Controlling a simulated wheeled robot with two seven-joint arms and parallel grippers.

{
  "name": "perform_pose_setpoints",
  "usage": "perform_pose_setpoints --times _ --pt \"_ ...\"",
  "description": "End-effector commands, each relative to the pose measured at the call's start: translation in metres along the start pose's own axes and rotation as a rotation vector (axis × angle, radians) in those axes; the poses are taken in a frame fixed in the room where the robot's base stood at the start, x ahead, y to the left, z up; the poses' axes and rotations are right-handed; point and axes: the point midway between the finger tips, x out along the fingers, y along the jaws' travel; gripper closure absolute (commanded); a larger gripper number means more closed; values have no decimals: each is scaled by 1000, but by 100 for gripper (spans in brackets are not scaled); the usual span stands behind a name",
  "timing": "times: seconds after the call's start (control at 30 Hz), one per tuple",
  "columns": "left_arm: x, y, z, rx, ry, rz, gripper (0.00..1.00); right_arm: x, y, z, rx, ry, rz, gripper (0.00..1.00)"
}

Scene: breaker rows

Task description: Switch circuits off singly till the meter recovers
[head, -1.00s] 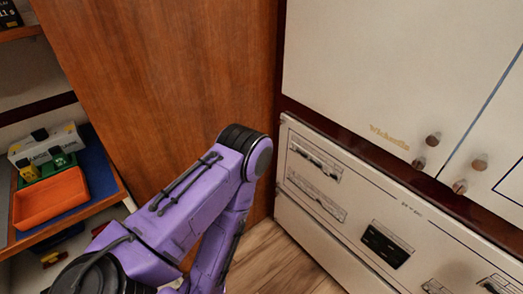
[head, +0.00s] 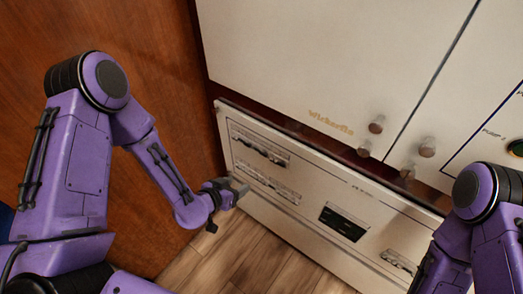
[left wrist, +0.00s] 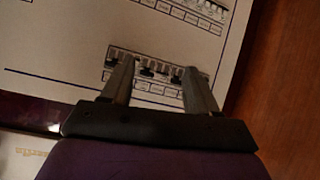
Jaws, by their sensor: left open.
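A cream breaker panel (head: 300,195) stands low in front of me. Its upper breaker row (head: 258,146) and lower breaker row (head: 268,181) are at its left, with small switches. In the left wrist view one row (left wrist: 150,70) lies just beyond the fingers, with dark switches in it, and another row (left wrist: 195,10) is at the top edge. A dark display (head: 343,222), which looks like the meter, is right of the rows; its reading is illegible. My left gripper (head: 240,186) is open and empty near the panel's left side. My right gripper is out of view.
White cabinet doors with round knobs (head: 376,124) hang above the panel. A brown wooden wall (head: 165,60) stands at the left. Wooden floor (head: 240,262) is clear below.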

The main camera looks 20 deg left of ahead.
Motion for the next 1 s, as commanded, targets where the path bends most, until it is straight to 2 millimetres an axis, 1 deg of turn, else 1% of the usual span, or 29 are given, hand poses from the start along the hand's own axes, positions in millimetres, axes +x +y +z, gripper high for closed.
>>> perform_pose_setpoints --times 0.03,0.1,0.17,0.27,0.5,0.6,0.7,0.77,1.0 --pt "2 1 -31 58 82 29 40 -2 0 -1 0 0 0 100" --pt "4 3 -56 132 155 57 40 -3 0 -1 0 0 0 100" --pt "8 4 -64 160 180 68 40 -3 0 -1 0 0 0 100" --pt "23 7 -67 168 182 71 40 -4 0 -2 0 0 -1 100" --pt "77 13 -76 167 179 73 40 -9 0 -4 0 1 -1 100" --pt "94 15 -78 167 178 74 40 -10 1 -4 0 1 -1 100" --pt "103 16 -79 165 177 74 40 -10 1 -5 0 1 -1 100" --pt "106 16 -80 165 178 74 40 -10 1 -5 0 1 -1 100" --pt "108 16 -80 164 177 74 40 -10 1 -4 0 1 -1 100"
